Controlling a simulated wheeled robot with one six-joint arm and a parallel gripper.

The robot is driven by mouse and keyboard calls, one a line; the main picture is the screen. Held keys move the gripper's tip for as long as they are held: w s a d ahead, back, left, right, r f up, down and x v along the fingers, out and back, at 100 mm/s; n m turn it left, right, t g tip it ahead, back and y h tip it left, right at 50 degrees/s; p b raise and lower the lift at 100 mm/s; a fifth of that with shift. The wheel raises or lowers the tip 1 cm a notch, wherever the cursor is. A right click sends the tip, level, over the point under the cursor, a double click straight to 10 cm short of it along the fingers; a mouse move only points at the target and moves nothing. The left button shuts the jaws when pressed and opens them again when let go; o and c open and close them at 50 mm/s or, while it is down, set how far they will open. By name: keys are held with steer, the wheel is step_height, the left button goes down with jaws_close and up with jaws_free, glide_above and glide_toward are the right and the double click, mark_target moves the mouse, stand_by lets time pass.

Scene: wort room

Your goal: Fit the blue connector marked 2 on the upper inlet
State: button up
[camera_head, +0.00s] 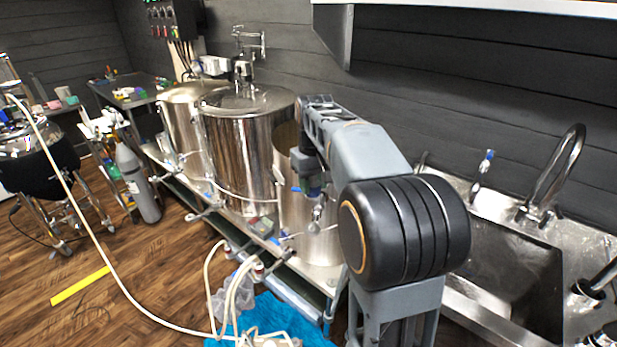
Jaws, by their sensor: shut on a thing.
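My gripper (314,190) hangs at the end of my arm, in front of the right steel kettle (292,215). Its fingers are small and partly hidden by the wrist. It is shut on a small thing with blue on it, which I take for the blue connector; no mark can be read. A shiny metal fitting (317,213) shows just below the fingertips. I cannot tell whether it is held or part of the kettle behind. The upper inlet cannot be picked out with certainty among the kettle fittings.
A large lidded kettle (240,140) and another (180,120) stand left along the wall. Valves and a pale hose (75,210) are in front. A steel sink (510,270) with a curved tap (565,165) is at right.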

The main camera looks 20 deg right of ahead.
steer(key=shift+a+f+b, duration=0.1)
steer(key=shift+f+b, duration=2.25)
steer(key=shift+f, duration=0.2)
steer(key=shift+f+b, duration=0.55)
steer(key=shift+f, duration=0.4)
steer(key=shift+f+b, duration=0.75)
steer(key=shift+f, duration=0.6)
steer(key=o, duration=1.1)
steer(key=shift+r, duration=0.1)
step_height(320, 180, up, 14)
steer(key=shift+s+f+p, duration=0.1)
steer(key=shift+f+p, duration=0.05)
steer(key=shift+p, duration=1)
steer(key=s+a+f+t, duration=0.1)
steer(key=s+a+f, duration=0.4)
steer(key=s+f, duration=0.3)
steer(key=s+a+f+t, duration=0.2)
steer(key=s+a+f, duration=0.2)
steer(key=s+f, duration=0.4)
steer(key=shift+a+f+t+p, duration=0.3)
steer(key=shift+a+f+p, duration=0.05)
steer(key=shift+f, duration=0.3)
